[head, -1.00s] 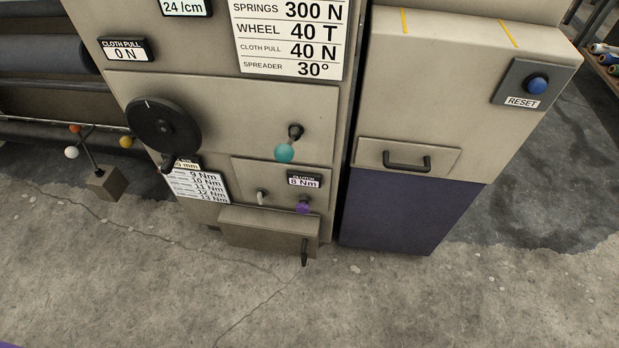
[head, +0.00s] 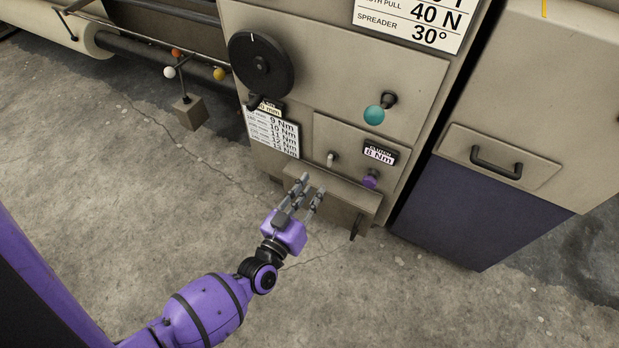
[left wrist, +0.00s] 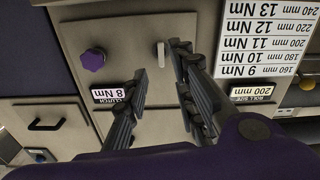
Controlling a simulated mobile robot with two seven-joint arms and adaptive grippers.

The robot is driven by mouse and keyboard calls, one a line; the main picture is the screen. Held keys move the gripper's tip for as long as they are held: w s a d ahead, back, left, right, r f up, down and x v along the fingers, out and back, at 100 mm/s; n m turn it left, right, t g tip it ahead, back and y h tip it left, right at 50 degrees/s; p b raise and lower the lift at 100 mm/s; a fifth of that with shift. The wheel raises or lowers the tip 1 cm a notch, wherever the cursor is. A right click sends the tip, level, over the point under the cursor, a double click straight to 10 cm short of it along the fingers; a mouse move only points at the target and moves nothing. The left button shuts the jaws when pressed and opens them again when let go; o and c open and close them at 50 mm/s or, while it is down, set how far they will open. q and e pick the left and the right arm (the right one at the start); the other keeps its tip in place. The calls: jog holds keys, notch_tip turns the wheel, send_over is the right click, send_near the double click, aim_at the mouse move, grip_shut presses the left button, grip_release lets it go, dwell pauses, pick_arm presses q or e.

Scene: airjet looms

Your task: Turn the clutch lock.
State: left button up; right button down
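The clutch panel (head: 334,140) on the loom cabinet carries a pale lever (head: 331,159), a purple knob (head: 371,179) and a display (head: 380,153) reading 8 Nm. I cannot tell for sure which is the clutch lock. My left gripper (head: 311,187) is open and empty, in front of and slightly below the pale lever. In the left wrist view the pale lever (left wrist: 161,55) shows between the spread fingertips (left wrist: 158,58), apparently beyond them. The purple knob (left wrist: 95,59) is left of the fingers there. My right gripper is not in view.
A ledge or box (head: 318,186) juts out below the panel, with a dark handle (head: 355,228). A teal ball knob (head: 373,114) and a black handwheel (head: 261,65) sit above. A torque chart (head: 271,133) is at the left. The floor in front is clear.

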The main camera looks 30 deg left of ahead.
aim_at(329, 163)
pick_arm(q)
jog(key=w+b, duration=0.2)
jog(key=w, duration=0.6)
jog(key=shift+w, duration=0.1)
jog(key=shift+w+r, duration=0.15)
grip_shut()
jog(key=shift+d, duration=0.1)
